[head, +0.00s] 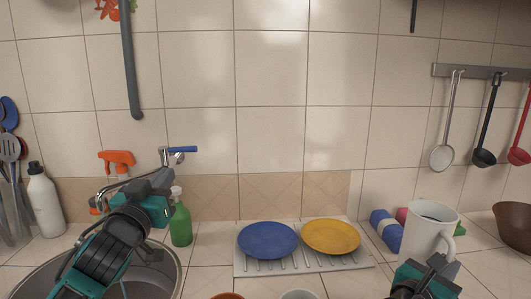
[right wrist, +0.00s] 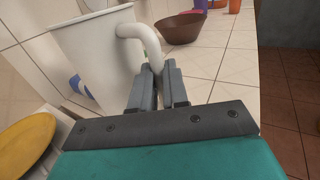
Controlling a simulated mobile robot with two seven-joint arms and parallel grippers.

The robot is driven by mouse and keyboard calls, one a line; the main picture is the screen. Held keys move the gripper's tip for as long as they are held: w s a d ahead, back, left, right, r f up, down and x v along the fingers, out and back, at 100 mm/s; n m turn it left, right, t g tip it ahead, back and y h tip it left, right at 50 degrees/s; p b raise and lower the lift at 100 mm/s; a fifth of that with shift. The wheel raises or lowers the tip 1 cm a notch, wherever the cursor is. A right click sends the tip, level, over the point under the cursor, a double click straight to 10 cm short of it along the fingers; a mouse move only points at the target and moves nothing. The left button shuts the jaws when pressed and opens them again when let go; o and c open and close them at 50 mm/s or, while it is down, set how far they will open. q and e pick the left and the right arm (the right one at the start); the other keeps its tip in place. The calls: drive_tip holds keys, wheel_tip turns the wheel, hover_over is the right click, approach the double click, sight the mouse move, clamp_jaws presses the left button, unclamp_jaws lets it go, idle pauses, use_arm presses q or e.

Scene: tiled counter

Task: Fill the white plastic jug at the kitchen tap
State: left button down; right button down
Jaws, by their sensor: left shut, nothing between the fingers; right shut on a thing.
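The white plastic jug (head: 424,240) stands upright at the right of the counter. It also fills the upper left of the right wrist view (right wrist: 92,60). My right gripper (head: 440,264) is shut on the jug's handle (right wrist: 150,45). The jug's inside looks grey, and I cannot tell whether it holds water. The kitchen tap (head: 165,158), with a blue-tipped lever (head: 183,149), stands behind the sink (head: 168,272) at the left. My left gripper (head: 162,184) is shut and empty just below the lever, in front of the tap, hiding part of the spout and sink.
A green bottle (head: 181,223) stands right of the tap, and a white bottle (head: 45,205) stands left. A blue plate (head: 268,240) and a yellow plate (head: 331,236) lie on a rack between sink and jug. A brown bowl (head: 515,226) is at the far right.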

sight(189, 151)
use_arm(q)
drive_tip(key=shift+p+x, duration=0.3)
drive_tip(key=shift+x, duration=4.1)
drive_tip(key=w+d+n+y+b, duration=0.1)
drive_tip(key=y+b, duration=0.1)
drive_tip(key=b, duration=0.1)
drive_tip(key=shift+w, duration=0.2)
drive_tip(key=shift+r, duration=0.1)
